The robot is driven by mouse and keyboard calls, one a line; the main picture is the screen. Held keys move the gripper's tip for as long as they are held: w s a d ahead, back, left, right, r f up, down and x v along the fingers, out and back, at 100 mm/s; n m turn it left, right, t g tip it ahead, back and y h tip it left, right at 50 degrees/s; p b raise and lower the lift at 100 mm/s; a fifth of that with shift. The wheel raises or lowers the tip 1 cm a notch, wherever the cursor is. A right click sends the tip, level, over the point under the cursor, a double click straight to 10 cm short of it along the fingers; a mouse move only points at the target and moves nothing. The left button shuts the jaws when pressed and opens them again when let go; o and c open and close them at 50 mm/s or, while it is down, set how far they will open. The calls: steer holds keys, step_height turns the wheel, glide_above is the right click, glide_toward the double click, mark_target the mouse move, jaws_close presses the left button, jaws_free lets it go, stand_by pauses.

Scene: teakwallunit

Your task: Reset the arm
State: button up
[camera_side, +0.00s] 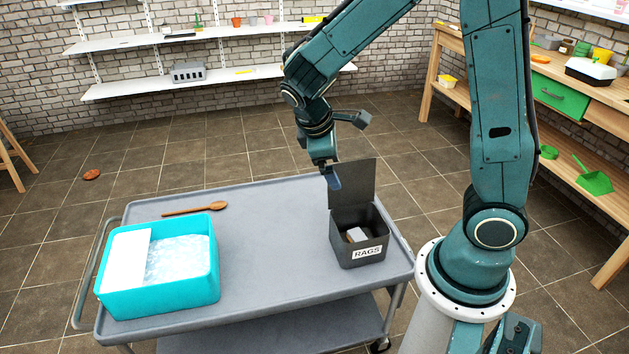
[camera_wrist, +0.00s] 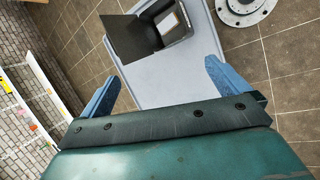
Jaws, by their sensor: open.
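My gripper (camera_side: 331,179) is in the air above the grey cart, just left of the raised lid of the rags bin in the side view. In the wrist view my gripper (camera_wrist: 165,88) shows two blue fingers spread wide, with nothing between them. The dark grey rags bin (camera_side: 372,251) stands at the cart's right end with its lid (camera_side: 352,183) open and upright. Something pale and something brown lie inside the bin. The bin (camera_wrist: 180,53) and its lid (camera_wrist: 127,38) also show at the top of the wrist view.
The grey cart (camera_side: 270,260) holds a turquoise tub (camera_side: 165,300) with a white board and clear, water-like contents at left. A wooden spoon (camera_side: 195,210) lies behind the tub. The cart's middle is clear. A wooden workbench (camera_side: 560,75) stands at right, and shelves (camera_side: 180,84) line the back wall.

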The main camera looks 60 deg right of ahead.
steer(key=s+a+r+m+t+y, duration=0.2)
steer(key=s+a+r+m+t, duration=0.1)
steer(key=s+r, duration=0.3)
steer(key=s+a+r+m+t+y, duration=0.2)
steer(key=s+a+r+t+y, duration=0.1)
steer(key=s+a+r, duration=0.2)
steer(key=shift+s+r+m, duration=0.4)
steer(key=shift+s+r, duration=0.7)
steer(key=shift+s, duration=0.2)
